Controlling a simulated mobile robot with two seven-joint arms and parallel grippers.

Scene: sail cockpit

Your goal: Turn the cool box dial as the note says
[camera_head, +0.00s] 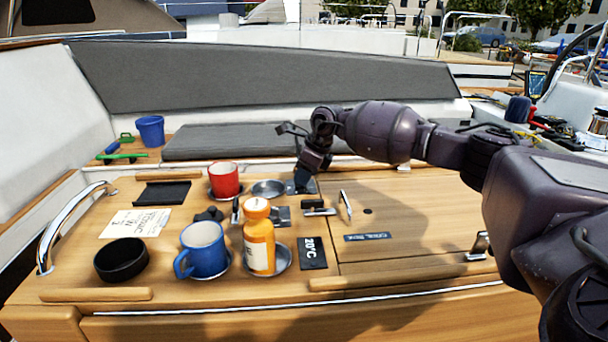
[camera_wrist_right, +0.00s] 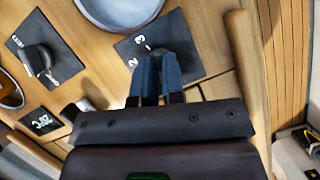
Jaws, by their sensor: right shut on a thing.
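My right gripper (camera_head: 303,184) reaches in from the right, over a dark dial plate (camera_wrist_right: 193,42) at the back of the wooden top. In the right wrist view its two blue-grey fingers (camera_wrist_right: 157,76) are shut on the dial, which they mostly hide. White marks, among them a 2 and a 3, show on the plate by the fingertips. A second dark plate with a black knob (camera_wrist_right: 38,60) is nearby, apart from the gripper. A paper note (camera_head: 138,222) lies at the left; its writing is too small to read surely. My left gripper is not in view.
A red mug (camera_head: 224,180), a blue mug (camera_head: 205,248), an orange bottle (camera_head: 259,240) and a black bowl (camera_head: 121,260) crowd the left half. A 20°C sign (camera_head: 313,253) and a cool box label (camera_head: 367,237) are nearer the front. The right-hand lid (camera_head: 430,210) is mostly clear.

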